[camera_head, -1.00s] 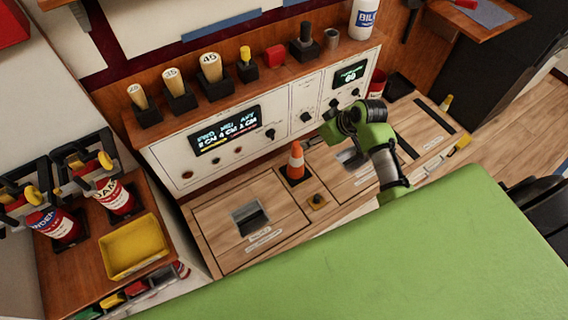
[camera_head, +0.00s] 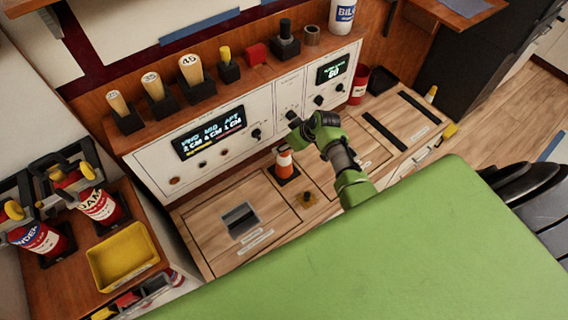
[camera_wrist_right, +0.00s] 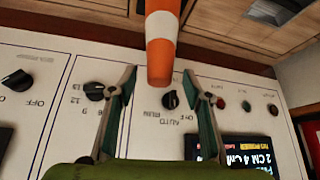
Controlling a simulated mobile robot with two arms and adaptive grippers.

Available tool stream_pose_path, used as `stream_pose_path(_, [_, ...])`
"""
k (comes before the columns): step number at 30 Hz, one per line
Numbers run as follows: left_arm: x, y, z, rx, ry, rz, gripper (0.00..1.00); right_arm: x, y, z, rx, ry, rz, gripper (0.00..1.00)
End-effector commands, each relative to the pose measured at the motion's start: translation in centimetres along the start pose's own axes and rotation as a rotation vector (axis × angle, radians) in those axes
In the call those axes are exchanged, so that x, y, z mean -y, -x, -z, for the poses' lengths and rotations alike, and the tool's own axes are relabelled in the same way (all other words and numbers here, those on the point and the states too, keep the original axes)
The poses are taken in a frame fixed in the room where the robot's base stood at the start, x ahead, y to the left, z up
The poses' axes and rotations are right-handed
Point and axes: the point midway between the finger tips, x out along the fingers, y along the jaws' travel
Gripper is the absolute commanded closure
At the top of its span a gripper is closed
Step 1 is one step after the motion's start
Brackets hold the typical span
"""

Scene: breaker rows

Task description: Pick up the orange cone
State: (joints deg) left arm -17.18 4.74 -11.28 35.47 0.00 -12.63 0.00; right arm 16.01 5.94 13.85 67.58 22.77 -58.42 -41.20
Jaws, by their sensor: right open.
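The orange cone (camera_head: 284,164) with a white band stands on a dark square base on the wooden bench, in front of the white panel; its top is partly hidden by my arm. In the right wrist view the cone (camera_wrist_right: 161,45) appears upside down, its narrow tip between the fingertips. My right gripper (camera_wrist_right: 160,72) is open, with one finger on each side of the tip and a visible gap at both. In the head view its fingers are mostly hidden behind my green arm. My left gripper is out of view.
The white control panel (camera_head: 212,163) with knobs and displays stands close behind the cone. A red cup (camera_head: 360,87) is to the right.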

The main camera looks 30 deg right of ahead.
Motion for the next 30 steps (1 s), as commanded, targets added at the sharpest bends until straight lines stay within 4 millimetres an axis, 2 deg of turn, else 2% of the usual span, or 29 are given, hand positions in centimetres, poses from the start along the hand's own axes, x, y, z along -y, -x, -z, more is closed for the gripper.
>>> stream_pose_path(4, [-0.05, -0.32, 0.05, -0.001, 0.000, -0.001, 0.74, -0.08, -1.26, -0.04, 0.000, 0.000, -0.001, 0.55])
stream_pose_path(13, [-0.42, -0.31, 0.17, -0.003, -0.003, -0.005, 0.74, -0.08, -1.47, -0.03, 0.000, 0.001, -0.001, 0.55])
stream_pose_path(18, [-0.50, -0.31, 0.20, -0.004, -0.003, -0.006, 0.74, -0.07, -1.46, -0.04, 0.000, 0.001, -0.001, 0.99])
stream_pose_path(30, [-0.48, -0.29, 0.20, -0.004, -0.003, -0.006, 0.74, -0.16, -1.20, 0.23, -0.003, 0.002, -0.003, 1.00])
